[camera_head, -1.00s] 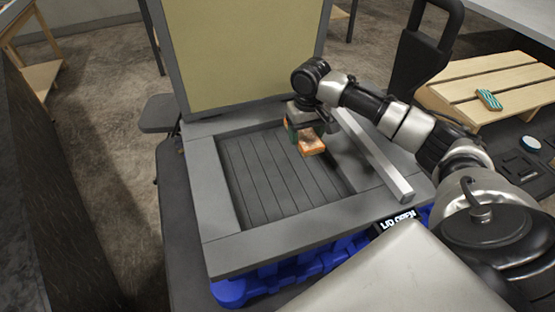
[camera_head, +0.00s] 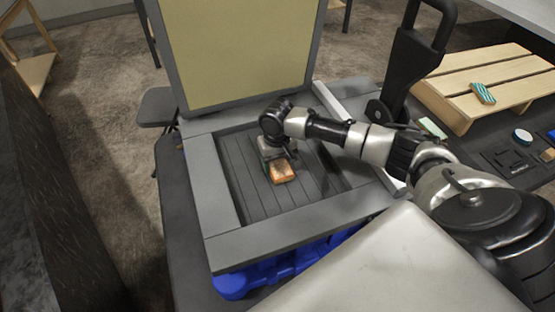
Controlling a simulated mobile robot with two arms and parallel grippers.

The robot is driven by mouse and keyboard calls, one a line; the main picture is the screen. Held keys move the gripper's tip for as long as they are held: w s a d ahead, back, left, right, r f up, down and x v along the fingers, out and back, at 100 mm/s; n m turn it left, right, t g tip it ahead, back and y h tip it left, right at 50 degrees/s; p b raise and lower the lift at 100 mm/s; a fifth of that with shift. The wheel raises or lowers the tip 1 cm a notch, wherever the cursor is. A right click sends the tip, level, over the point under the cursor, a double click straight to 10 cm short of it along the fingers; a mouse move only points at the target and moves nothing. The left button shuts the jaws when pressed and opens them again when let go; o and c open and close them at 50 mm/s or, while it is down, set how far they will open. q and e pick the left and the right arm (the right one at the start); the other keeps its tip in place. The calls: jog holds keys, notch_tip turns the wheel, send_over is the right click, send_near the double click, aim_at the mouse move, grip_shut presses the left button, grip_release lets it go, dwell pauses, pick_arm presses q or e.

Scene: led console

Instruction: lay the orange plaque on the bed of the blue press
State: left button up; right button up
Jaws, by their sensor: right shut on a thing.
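The orange plaque (camera_head: 283,172) is in the jaws of my right gripper (camera_head: 273,160), over the slatted bed (camera_head: 250,185) of the press. I cannot tell whether the plaque touches the bed. The press has a grey frame (camera_head: 225,248), a blue base (camera_head: 255,277) showing below the front edge, and a raised lid (camera_head: 240,50) with a yellowish inner face. My right arm reaches in from the right across the frame. My left gripper is not in view.
A black upright handle (camera_head: 408,70) stands at the right of the press. A wooden slatted rack (camera_head: 485,85) with a teal striped piece (camera_head: 483,93) stands at the right. The left part of the bed is clear.

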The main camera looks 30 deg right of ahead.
aim_at(277, 163)
jog(key=o, duration=1)
jog(key=shift+f, duration=0.1)
jog(key=shift+c, duration=0.2)
notch_tip(277, 163, up, 12)
jog(key=b, duration=0.1)
